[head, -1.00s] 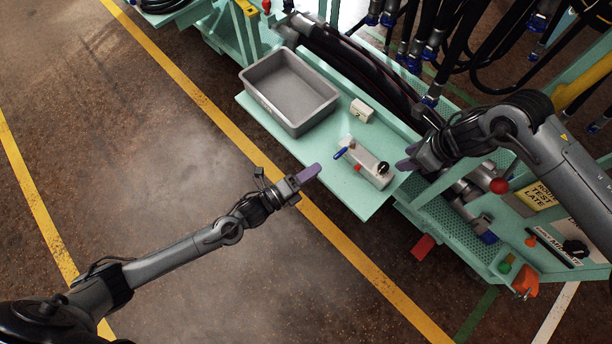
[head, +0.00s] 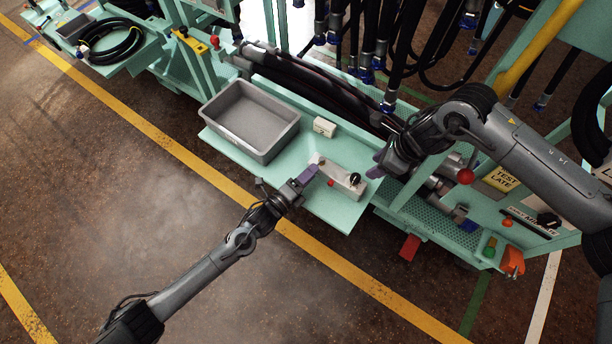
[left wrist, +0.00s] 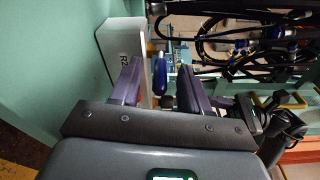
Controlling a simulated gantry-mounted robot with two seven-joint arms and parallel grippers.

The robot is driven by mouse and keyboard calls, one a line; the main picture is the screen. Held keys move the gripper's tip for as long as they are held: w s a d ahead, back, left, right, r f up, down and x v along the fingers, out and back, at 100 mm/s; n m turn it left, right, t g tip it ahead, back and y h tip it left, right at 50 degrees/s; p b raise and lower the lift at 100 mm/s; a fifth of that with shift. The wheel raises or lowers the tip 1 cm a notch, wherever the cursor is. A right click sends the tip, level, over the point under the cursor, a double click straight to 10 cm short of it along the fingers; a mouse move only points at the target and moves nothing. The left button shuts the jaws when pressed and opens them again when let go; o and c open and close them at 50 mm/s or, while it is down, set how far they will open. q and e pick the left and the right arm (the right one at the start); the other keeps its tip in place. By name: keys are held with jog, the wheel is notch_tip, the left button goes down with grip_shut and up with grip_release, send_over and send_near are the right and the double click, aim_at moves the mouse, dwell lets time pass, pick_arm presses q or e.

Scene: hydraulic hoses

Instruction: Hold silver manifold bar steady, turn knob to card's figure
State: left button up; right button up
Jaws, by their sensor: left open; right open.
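The silver manifold bar (head: 340,175) lies on the pale green shelf. A black knob (head: 355,179) is on top near its right end, with a small red part (head: 330,183) on its near side. My left gripper (head: 307,174) is open at the bar's left end. In the left wrist view, the bar (left wrist: 122,42) is beyond the left finger, and a blue handle (left wrist: 160,75) shows between the open fingers. I cannot tell whether they touch. My right gripper (head: 376,164) is open just right of the knob, apart from it. A small cream block (head: 324,127), perhaps the card, stands behind the bar; its figure is unreadable.
A grey bin (head: 250,153) stands on the shelf (head: 334,211) left of the bar. Thick black hoses (head: 325,80) run behind. A red ball knob (head: 465,176) and a yellow sign (head: 503,180) are right of my right gripper. The shelf's near edge is bare.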

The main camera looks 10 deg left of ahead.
pick_arm(q)
grip_shut()
dwell(0.8)
